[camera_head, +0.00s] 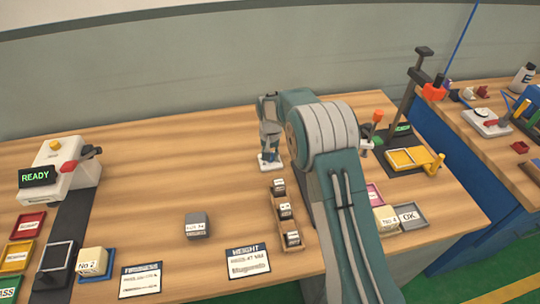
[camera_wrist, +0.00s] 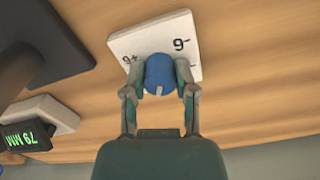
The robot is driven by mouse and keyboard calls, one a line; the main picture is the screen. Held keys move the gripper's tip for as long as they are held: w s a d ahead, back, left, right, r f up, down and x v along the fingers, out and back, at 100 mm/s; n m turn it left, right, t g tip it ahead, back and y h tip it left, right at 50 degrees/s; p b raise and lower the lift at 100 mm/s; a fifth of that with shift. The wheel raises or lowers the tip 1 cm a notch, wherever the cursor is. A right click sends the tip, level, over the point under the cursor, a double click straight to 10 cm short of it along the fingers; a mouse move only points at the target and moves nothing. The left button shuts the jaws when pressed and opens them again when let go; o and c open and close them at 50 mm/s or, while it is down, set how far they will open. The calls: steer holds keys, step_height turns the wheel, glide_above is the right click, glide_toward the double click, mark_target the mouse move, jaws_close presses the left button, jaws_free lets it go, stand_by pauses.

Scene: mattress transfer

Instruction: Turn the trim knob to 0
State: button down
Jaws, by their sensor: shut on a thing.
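The trim knob (camera_wrist: 160,72) is a round blue knob on a white square plate (camera_wrist: 143,39) in the wrist view. A short white pointer mark on the knob points down the picture, toward my wrist. Upside-down markings on the plate read like 9- at upper right and 9+ at left; the rest of the scale is hidden. My gripper (camera_wrist: 158,78) has one finger on each side of the knob and is shut on it. In the head view my gripper (camera_head: 270,135) points down over the small white plate (camera_head: 270,162); the knob itself is hidden there.
A tray of blocks (camera_head: 288,243) lies in front of the plate. A white READY unit (camera_head: 75,170) stands at left. The table between is mostly clear.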

steer(key=n, duration=0.5)
steer(key=shift+w, duration=0.1)
steer(key=shift+n, duration=0.3)
stand_by(0.4)
steer(key=shift+c, duration=2)
jaws_free()
steer(key=shift+a, duration=0.1)
step_height(320, 180, up, 12)
steer(key=shift+f, duration=0.1)
